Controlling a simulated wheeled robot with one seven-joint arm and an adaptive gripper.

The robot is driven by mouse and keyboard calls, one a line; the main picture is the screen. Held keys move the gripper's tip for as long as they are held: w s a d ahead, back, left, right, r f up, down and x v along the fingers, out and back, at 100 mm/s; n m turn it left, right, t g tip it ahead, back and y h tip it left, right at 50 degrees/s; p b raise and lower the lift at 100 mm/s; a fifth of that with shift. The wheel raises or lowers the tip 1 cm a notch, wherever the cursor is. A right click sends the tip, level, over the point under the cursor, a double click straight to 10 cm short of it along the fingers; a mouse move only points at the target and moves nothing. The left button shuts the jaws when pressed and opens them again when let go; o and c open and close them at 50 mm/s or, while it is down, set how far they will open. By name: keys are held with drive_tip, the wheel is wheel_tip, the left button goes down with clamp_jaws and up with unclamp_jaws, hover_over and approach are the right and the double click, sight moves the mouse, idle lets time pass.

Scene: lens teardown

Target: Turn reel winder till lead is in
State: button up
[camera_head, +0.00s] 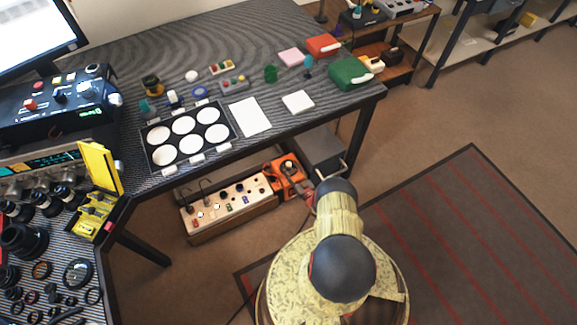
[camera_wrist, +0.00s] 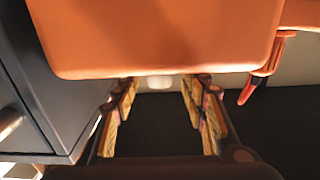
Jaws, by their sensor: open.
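The reel winder appears to be the orange unit (camera_head: 283,180) at the right end of the low bench under the table. In the wrist view a large orange body (camera_wrist: 155,35) fills the top, very close. A small pale knob (camera_wrist: 160,82) shows under its lower edge, between my finger tips. A red-orange lever (camera_wrist: 254,86) hangs at its right. My gripper (camera_wrist: 160,97) is open, with a finger on each side of the knob. I cannot tell whether either finger touches it. In the head view my gripper is mostly hidden by my arm. I cannot make out the lead.
A wooden panel with knobs (camera_head: 228,207) stands left of the orange unit. A dark grey box (camera_head: 320,150) stands right of it, and a grey wall (camera_wrist: 40,75) rises close on the left in the wrist view. Open floor lies right.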

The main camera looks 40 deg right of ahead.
drive_tip(key=shift+b+x, duration=0.3)
drive_tip(key=shift+x, duration=1)
drive_tip(key=shift+c, duration=0.8)
clamp_jaws()
